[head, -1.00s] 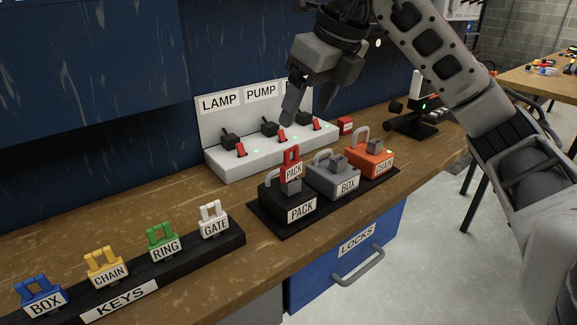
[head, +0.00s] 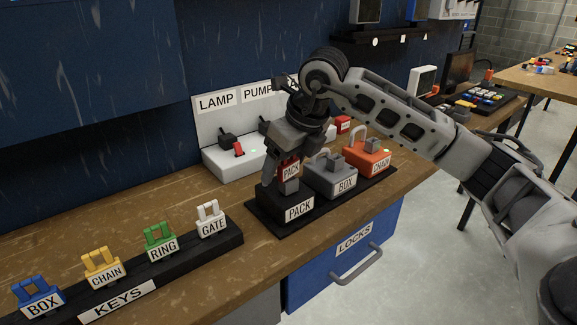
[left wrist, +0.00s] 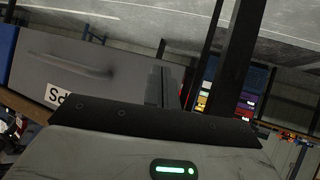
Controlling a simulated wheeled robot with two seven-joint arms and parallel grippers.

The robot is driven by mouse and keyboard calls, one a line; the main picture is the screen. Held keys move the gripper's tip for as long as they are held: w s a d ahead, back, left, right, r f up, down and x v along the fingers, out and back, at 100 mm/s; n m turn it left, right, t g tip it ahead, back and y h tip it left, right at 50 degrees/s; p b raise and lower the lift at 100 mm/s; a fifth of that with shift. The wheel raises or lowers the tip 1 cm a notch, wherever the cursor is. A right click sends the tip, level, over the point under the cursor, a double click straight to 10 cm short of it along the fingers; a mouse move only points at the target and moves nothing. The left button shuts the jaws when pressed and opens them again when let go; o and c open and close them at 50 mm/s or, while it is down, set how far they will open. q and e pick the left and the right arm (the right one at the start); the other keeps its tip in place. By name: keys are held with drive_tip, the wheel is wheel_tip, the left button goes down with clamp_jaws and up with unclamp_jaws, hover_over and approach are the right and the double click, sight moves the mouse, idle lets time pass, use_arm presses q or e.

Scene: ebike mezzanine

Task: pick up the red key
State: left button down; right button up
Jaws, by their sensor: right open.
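The red key (head: 291,170), labelled PACK, stands upright in the top of the black PACK lock (head: 287,206) in the head view. My right gripper (head: 281,172) is open and lowered over the key, with its fingers about the key's height. The fingers hide the key's upper part and the lock's shackle. I cannot tell whether they touch the key.
The grey BOX lock (head: 332,180) and orange CHAIN lock (head: 370,160) stand right of PACK on a black base. A black KEYS rack (head: 190,259) holds several coloured keys. A switch panel (head: 215,165) stands close behind. A blue LOCKS drawer (head: 340,265) is under the bench.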

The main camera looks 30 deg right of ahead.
drive_tip(key=c, duration=1.1)
drive_tip(key=shift+o, duration=0.2)
drive_tip(key=shift+r, duration=0.1)
